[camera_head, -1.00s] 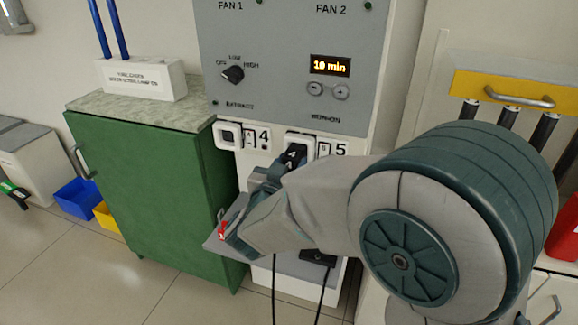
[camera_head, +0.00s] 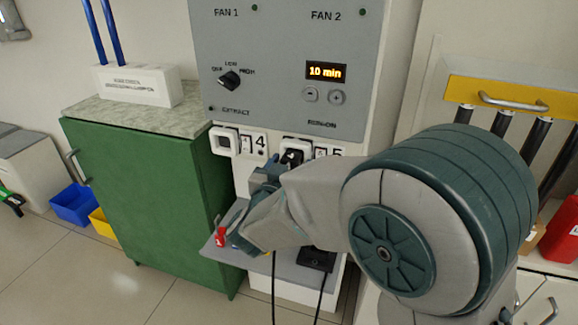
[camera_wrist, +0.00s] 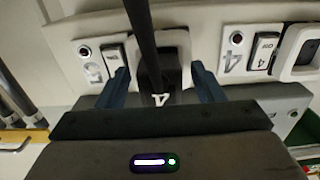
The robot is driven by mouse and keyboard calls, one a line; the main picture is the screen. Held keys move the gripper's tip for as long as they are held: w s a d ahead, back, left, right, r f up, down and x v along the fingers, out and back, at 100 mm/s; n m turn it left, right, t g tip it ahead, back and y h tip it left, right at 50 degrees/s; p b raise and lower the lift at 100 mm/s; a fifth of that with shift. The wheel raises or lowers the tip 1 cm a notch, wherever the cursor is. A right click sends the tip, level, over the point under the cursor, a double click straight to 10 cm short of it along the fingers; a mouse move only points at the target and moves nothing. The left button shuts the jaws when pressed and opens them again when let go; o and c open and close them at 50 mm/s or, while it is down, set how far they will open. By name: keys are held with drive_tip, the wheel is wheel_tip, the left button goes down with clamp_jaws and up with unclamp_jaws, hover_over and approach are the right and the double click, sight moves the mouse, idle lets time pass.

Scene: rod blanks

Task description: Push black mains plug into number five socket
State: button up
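The black mains plug (camera_head: 292,157), with a white mark on its back, sits at the number five socket (camera_head: 297,143) on the white panel strip. In the wrist view the plug (camera_wrist: 158,88) stands against the socket's white face with its black cord running up; how deep it is in cannot be told. My gripper (camera_wrist: 162,88) is open, with one blue finger on each side of the plug and a gap visible on both sides. In the head view my gripper (camera_head: 268,172) is just left of and below the plug, partly hidden by my arm.
The number four socket (camera_head: 224,142) is empty, to the left. Below is a grey shelf (camera_head: 292,270) with a red tag (camera_head: 220,237) and another black plug or adapter (camera_head: 317,258); black cords hang down. A green cabinet (camera_head: 140,190) stands at left.

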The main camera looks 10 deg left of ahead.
drive_tip(key=s+a+p, duration=0.1)
drive_tip(key=s, duration=1.2)
drive_tip(key=shift+s+p, duration=0.4)
drive_tip(key=shift+w+r, duration=0.1)
drive_tip(key=w+d+r+n+g+y+p, duration=0.3)
drive_tip(key=w+d+r+g+y+p, duration=0.35)
drive_tip(key=r+p, duration=0.5)
drive_tip(key=s+d+r+g+h+p, duration=0.1)
drive_tip(key=s+d+g+p, duration=0.2)
drive_tip(key=s+d, duration=0.2)
drive_tip(key=s+d+r+m+g+h+p, duration=0.1)
drive_tip(key=s+d, duration=0.4)
drive_tip(key=d, duration=0.6)
drive_tip(key=s+d+r+m+g+h+p, duration=0.1)
drive_tip(key=s+d+r+g+h+p, duration=0.1)
drive_tip(key=d, duration=0.6)
drive_tip(key=s+g+h+p, duration=0.1)
drive_tip(key=s+g+p, duration=0.1)
drive_tip(key=s+p, duration=0.1)
drive_tip(key=shift+r+g+p, duration=0.25)
drive_tip(key=shift+g+p, duration=0.1)
drive_tip(key=shift+p, duration=0.05)
